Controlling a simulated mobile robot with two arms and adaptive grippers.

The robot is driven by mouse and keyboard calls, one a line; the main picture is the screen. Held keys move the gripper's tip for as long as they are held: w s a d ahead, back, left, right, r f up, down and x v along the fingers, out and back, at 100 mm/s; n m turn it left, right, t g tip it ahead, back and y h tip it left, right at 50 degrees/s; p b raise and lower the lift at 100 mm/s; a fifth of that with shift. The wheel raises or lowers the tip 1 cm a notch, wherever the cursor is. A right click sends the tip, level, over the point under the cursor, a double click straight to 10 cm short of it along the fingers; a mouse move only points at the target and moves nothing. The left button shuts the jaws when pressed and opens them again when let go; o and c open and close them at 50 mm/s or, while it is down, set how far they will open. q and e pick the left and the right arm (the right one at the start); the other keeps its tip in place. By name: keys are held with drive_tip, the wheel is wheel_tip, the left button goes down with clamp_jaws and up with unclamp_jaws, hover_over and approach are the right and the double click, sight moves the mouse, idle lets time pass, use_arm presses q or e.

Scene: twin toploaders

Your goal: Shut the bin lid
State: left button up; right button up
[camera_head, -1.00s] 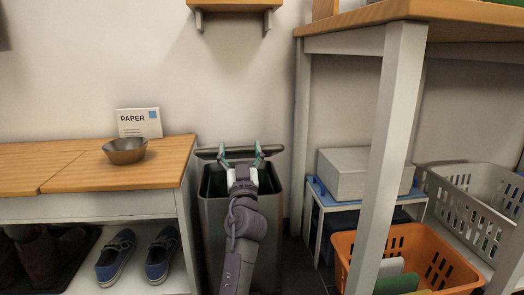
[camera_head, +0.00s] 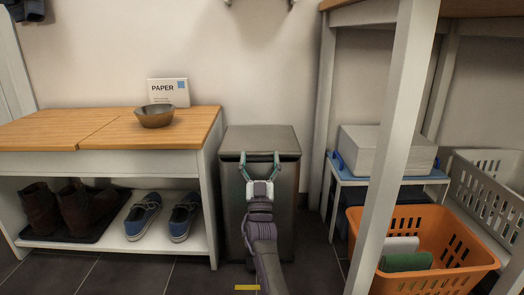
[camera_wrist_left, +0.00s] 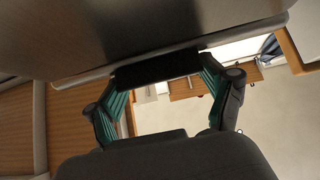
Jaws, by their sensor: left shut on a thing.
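The grey bin (camera_head: 231,200) stands between the wooden bench and the white-legged table. Its lid (camera_head: 261,137) lies flat across the top, with no dark opening showing. My left gripper (camera_head: 261,157) is at the front edge of the lid, its two teal fingers reaching up to that edge and shut on it. In the left wrist view the lid (camera_wrist_left: 160,25) fills the top, and the left gripper (camera_wrist_left: 160,72) has its fingers on either side of a dark strip at the lid's edge. My right gripper is not in view.
The bench (camera_head: 60,130) on the left holds a bowl (camera_head: 155,116), a PAPER sign (camera_head: 168,91) and shoes below. On the right are a table leg (camera_head: 395,150), a low stand with a grey box (camera_head: 388,150) and an orange basket (camera_head: 440,278).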

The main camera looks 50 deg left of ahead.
use_arm(q)
drive_tip(key=shift+w+f, duration=0.1)
drive_tip(key=shift+f, duration=0.75)
drive_tip(key=shift+f+t, duration=0.2)
drive_tip(key=shift+t, duration=0.1)
drive_tip(key=o, duration=1.6)
drive_tip(key=shift+a+f, duration=0.1)
drive_tip(key=shift+f, duration=0.05)
drive_tip(key=shift+c, duration=0.2)
drive_tip(key=shift+r, duration=5.25)
drive_tip(key=shift+f, duration=0.1)
